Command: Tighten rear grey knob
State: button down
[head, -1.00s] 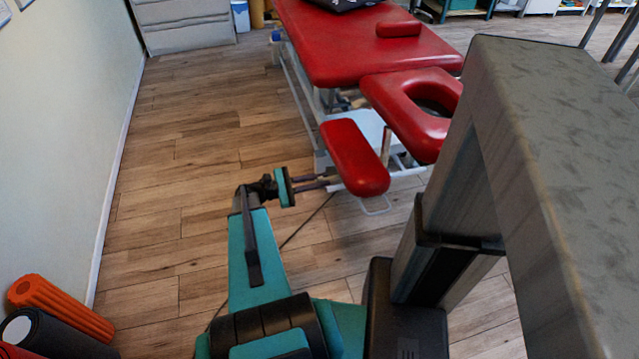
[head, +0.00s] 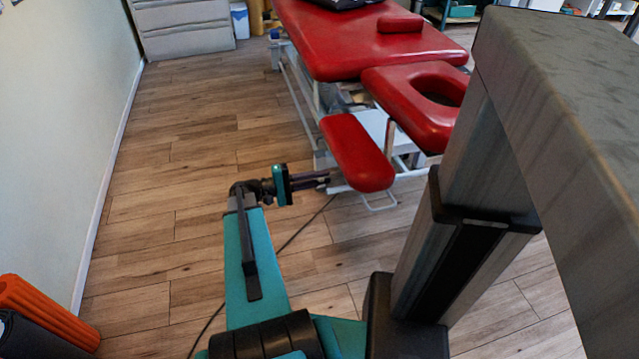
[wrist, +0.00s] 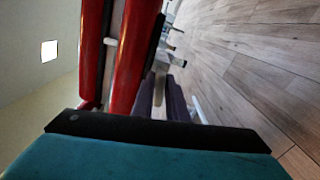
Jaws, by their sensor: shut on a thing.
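The red treatment table (head: 365,45) stands at the back, with a face-hole section and a lower red armrest pad (head: 355,152). My gripper (head: 326,180) reaches in from the left to the underside of this armrest, close to its left edge. In the wrist view its two dark purple fingers (wrist: 161,98) point at the table frame beside the red padding. They are shut on a small grey thing, which I take for the grey knob. The fingers and the pad hide most of it.
A white metal frame (head: 408,165) and a rail loop stand under the padding, close to my gripper. A dark cable (head: 300,232) lies on the floor. An orange roller (head: 45,312) lies at the left wall. The wooden floor at left is clear.

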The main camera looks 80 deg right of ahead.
jog(key=shift+f+m+b, duration=0.1)
jog(key=shift+m+b, duration=0.5)
jog(key=shift+m, duration=0.3)
jog(key=c, duration=1.8)
grip_release()
jog(key=shift+w+a, duration=0.1)
jog(key=shift+w, duration=0.05)
